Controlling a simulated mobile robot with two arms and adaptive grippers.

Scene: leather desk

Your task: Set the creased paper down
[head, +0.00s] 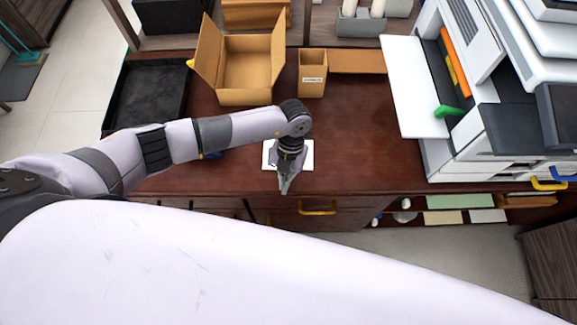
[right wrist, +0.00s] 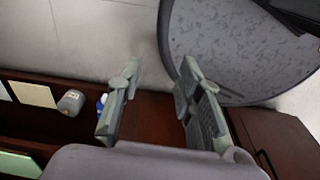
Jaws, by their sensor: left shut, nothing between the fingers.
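A white sheet of paper (head: 307,157) lies on the brown desk, near its front edge, in the head view. My left gripper (head: 284,186) points down over the sheet and hides its middle. It is shut with nothing held, its tips showing at the desk's front edge. I cannot tell whether they touch the sheet, and creases are too small to make out. My right gripper (right wrist: 158,88) shows in the right wrist view, with its two fingers apart and nothing between them.
An open cardboard box (head: 248,72), a small carton (head: 312,75) and a black tray (head: 146,98) stand behind. A large white printer (head: 440,150) fills the desk's right. Desk between carton and printer is clear. My own pale arm covers the foreground.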

